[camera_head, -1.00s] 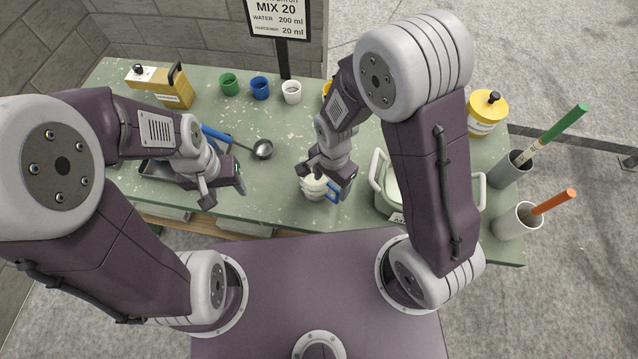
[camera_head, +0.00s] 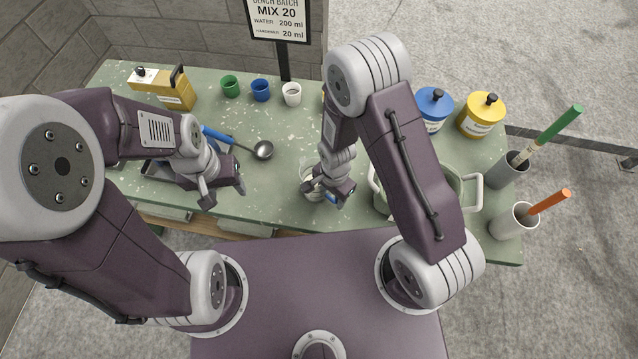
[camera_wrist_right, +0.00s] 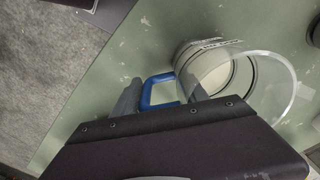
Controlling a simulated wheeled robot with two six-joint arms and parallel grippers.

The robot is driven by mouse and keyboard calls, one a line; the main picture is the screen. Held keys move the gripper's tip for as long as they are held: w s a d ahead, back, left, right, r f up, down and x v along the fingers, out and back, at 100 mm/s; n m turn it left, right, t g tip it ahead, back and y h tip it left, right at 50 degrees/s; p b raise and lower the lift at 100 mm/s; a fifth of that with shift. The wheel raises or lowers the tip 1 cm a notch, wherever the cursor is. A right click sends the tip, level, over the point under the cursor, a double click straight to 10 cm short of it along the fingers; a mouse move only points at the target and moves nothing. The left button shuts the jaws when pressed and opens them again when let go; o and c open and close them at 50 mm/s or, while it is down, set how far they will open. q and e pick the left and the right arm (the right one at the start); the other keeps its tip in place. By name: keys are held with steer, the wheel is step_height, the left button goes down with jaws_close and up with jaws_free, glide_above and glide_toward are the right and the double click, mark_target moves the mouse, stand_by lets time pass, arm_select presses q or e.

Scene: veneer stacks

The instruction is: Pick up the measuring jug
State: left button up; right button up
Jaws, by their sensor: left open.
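The measuring jug (camera_head: 308,172) is a clear round vessel with a blue handle, standing near the front edge of the green table. My right gripper (camera_head: 326,194) is down at the jug and partly covers it in the head view. In the right wrist view the jug (camera_wrist_right: 275,80) shows its clear rim and its blue handle (camera_wrist_right: 147,92). The fingers of my right gripper (camera_wrist_right: 162,95) are apart, one on each side of the handle; contact cannot be made out. My left gripper (camera_head: 225,193) is open and empty over the table's front left.
A ladle (camera_head: 262,150) lies left of the jug. A green pot (camera_head: 470,192) stands right of it, partly behind my right arm. Green (camera_head: 230,87), blue (camera_head: 260,90) and white (camera_head: 291,94) cups stand at the back. Blue (camera_head: 434,105) and yellow (camera_head: 482,115) lidded tubs stand back right.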

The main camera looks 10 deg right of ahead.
mark_target(321, 186)
jaws_close()
steer(key=shift+r, duration=5)
